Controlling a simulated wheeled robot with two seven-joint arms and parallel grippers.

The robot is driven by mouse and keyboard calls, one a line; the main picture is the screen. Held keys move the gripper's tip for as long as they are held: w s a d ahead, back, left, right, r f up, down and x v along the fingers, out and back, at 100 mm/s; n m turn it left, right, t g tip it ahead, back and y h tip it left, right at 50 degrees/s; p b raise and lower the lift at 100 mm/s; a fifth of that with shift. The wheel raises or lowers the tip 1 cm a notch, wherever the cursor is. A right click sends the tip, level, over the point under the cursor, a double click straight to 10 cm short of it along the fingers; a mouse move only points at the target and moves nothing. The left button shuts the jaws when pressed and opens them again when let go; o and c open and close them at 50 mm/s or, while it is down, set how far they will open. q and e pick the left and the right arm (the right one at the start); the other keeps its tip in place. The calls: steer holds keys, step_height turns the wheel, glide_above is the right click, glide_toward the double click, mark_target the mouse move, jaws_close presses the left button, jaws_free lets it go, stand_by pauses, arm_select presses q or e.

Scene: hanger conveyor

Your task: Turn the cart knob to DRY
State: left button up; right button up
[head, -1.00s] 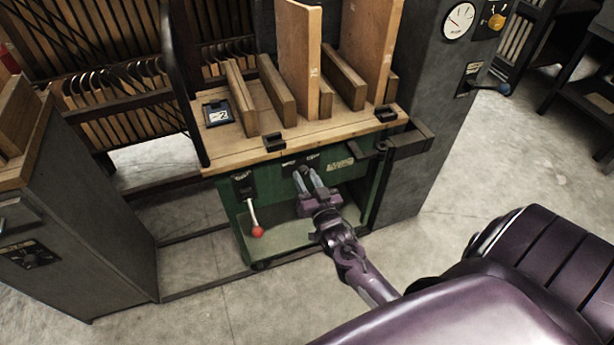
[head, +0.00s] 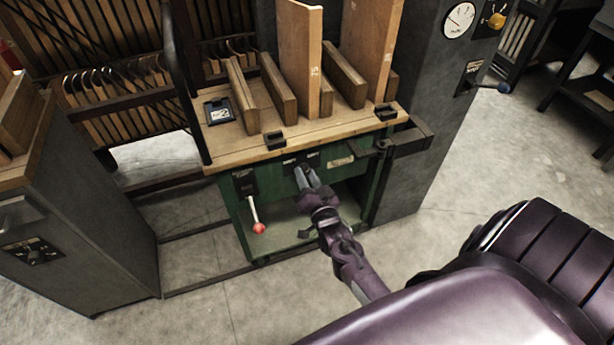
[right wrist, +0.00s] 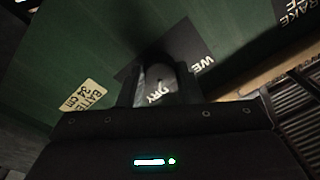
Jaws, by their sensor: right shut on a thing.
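The green cart (head: 285,202) with a wooden top stands ahead of me. On its front is a dark panel with small white labels (head: 290,162), too small to read in the head view. My right gripper (head: 306,176) reaches this panel, with its fingers close together and shut on the cart knob, which they mostly hide. In the right wrist view, the fingers close around a grey rounded piece (right wrist: 158,73) that looks like the knob. The DRY label (right wrist: 153,94) shows between the fingers and the WET label (right wrist: 202,64) to the right. The knob's pointing direction is unclear. My left gripper is not in view.
A lever with a red ball (head: 258,228) hangs on the cart front, left of my right gripper. Wooden boards (head: 300,60) stand on the cart top. A grey cabinet (head: 85,235) is at left. A grey column (head: 425,100) with a gauge stands at right.

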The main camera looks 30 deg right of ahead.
steer(key=o, duration=1)
steer(key=shift+c, duration=0.2)
steer(key=shift+s+a, duration=0.1)
steer(key=shift+s, duration=0.1)
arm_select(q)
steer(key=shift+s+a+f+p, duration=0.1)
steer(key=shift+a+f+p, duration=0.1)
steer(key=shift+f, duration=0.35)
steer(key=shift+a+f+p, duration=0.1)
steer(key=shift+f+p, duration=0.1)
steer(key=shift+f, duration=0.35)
arm_select(e)
steer(key=v, duration=0.7)
steer(key=shift+s, duration=0.15)
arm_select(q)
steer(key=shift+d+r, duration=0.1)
arm_select(e)
steer(key=shift+f, duration=0.1)
